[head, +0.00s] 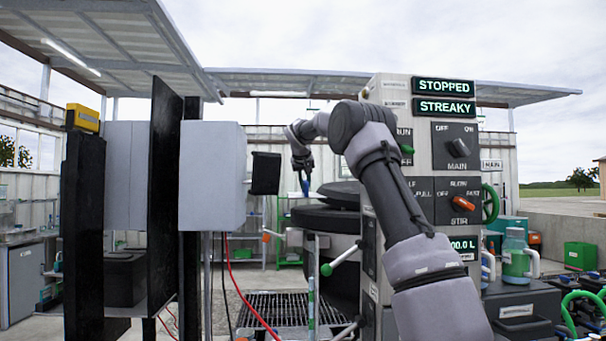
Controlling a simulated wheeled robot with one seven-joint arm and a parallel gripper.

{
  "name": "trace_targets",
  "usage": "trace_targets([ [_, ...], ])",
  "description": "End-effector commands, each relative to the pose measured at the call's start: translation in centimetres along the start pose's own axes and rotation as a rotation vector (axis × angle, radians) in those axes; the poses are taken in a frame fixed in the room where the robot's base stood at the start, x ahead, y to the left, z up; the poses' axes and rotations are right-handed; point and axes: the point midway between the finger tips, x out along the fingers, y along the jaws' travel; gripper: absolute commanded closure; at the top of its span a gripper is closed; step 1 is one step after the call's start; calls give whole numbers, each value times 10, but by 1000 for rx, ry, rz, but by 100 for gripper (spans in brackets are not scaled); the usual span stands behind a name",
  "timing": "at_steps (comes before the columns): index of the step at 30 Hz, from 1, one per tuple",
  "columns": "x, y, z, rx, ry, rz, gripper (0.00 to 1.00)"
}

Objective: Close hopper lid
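My arm reaches forward and bends down to the left, so that my gripper (304,185) points downward near the black round hopper. Its fingertips look blue and are too small to tell whether they are open or shut. Nothing is clearly seen between them. A wide black disc (322,219) lies flat on top of the dark drum below and right of the gripper. A second black rounded piece (340,188) sits just above it, partly behind my arm. I cannot tell which is the hopper lid, nor whether the gripper touches either.
A control panel (453,130) reads STOPPED and STREAKY, close behind my arm on the right. A grey box (212,176) and a tall black panel (166,190) stand on the left. A green-knobbed lever (340,260) projects below the disc. A floor grating (275,308) lies in front.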

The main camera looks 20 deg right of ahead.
Motion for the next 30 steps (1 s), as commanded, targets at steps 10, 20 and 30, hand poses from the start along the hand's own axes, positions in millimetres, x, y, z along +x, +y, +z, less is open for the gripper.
trace_targets([
  [10, 19, -6, 18, -22, -134, -16, 100],
  [20, 22, -7, 23, -27, -161, -19, 100],
  [30, 23, -7, 24, -27, -163, -19, 50],
])
